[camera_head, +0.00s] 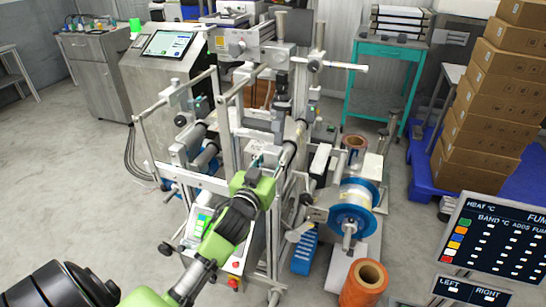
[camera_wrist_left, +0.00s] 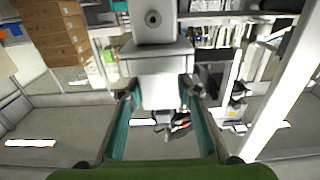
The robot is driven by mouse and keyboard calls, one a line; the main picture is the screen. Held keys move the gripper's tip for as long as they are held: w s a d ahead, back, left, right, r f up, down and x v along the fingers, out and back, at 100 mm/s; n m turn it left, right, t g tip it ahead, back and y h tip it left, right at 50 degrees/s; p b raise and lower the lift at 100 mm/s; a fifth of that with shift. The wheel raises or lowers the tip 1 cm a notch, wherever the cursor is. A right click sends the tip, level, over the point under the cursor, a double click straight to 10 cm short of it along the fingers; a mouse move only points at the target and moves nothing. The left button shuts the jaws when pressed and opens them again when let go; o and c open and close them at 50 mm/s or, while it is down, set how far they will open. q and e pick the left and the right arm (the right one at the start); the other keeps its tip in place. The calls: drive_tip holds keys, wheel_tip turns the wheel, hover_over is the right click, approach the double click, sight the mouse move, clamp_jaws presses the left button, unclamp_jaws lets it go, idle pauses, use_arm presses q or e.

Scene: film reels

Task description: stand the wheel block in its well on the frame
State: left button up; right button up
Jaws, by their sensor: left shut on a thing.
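My left gripper (camera_head: 258,162) reaches in from the lower left on its green arm and is at the near side of the grey metal frame (camera_head: 236,140). In the left wrist view its two teal fingers (camera_wrist_left: 161,92) are shut on a pale grey block, which I take for the wheel block (camera_wrist_left: 157,65). The block's narrow lower part is between the fingertips. A wider part and a part with a round dark hole show above. In the head view the gripper and machine parts mostly hide the block. I cannot make out the well. My right gripper is out of view.
Rails and posts of the machine surround the gripper closely. A blue-flanged reel (camera_head: 355,213) and an orange roll (camera_head: 365,281) are to the right. Stacked cartons (camera_head: 490,110) stand at the far right. A screen console (camera_head: 165,60) stands behind at left. The floor at left is clear.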

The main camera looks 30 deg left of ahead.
use_arm(q)
drive_tip(key=shift+f, duration=0.3)
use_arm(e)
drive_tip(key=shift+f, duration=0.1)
use_arm(q)
drive_tip(key=o, duration=1.3)
drive_tip(key=shift+s, duration=0.1)
drive_tip(key=shift+f, duration=0.15)
drive_tip(key=v, duration=1.2)
drive_tip(key=shift+d+r, duration=0.1)
drive_tip(key=shift+r, duration=0.15)
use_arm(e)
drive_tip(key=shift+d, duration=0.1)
